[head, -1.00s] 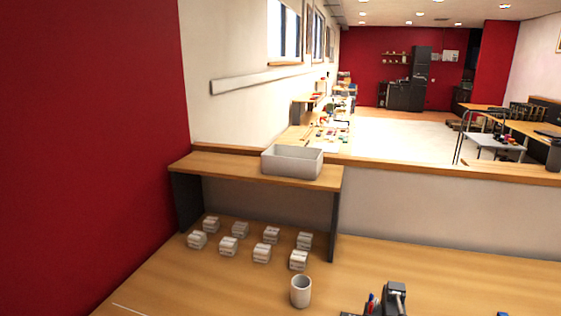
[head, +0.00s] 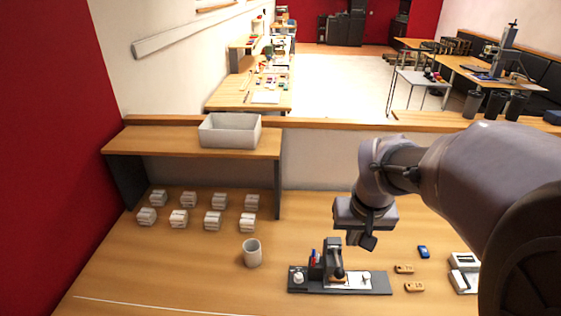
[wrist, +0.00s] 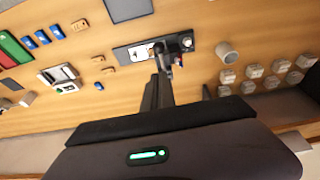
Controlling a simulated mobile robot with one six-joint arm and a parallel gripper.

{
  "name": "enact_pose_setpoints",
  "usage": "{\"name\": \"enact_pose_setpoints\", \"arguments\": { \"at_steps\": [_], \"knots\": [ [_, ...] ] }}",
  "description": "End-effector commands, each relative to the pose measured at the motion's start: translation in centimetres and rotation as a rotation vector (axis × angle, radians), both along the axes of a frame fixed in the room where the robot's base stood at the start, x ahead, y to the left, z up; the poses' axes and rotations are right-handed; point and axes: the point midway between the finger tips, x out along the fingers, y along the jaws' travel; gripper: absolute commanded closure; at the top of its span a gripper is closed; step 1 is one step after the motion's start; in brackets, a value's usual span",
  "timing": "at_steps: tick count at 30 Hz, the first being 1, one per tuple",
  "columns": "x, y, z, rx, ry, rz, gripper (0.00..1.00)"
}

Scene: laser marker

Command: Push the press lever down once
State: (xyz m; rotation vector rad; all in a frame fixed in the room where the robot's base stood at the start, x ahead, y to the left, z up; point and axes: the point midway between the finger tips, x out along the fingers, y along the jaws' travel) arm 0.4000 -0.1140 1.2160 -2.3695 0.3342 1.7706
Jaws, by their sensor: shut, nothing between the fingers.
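A small dark press (head: 332,258) stands upright on a black base plate (head: 379,287) on the wooden table. Its dark lever arm with a rounded end leans toward the front over a white sheet on the plate. The press (wrist: 162,47) also shows at the upper middle of the wrist view, partly behind my fingers. My gripper (head: 364,241) is in the air above and behind the right part of the plate, apart from the lever. In the wrist view my gripper's fingers (wrist: 157,78) are together and empty, pointing toward the press.
A white cup (head: 252,254) stands left of the press. Several white block stacks (head: 212,221) sit further left, near a shelf (head: 165,140) carrying a grey bin (head: 229,130). Brown tags (head: 414,287) and a blue item (head: 423,252) lie to the right. The front left table is clear.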

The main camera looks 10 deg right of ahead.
Motion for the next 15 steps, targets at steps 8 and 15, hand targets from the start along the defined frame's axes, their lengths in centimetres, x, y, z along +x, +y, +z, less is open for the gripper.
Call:
{"name": "enact_pose_setpoints", "arguments": {
  "at_steps": [8, 15],
  "knots": [
    [0.2, 0.0, -1.5, 0.003, 0.002, -0.001, 1.0],
    [1.6, -0.4, -6.5, 0.003, 0.003, -0.001, 1.0]
  ]
}}
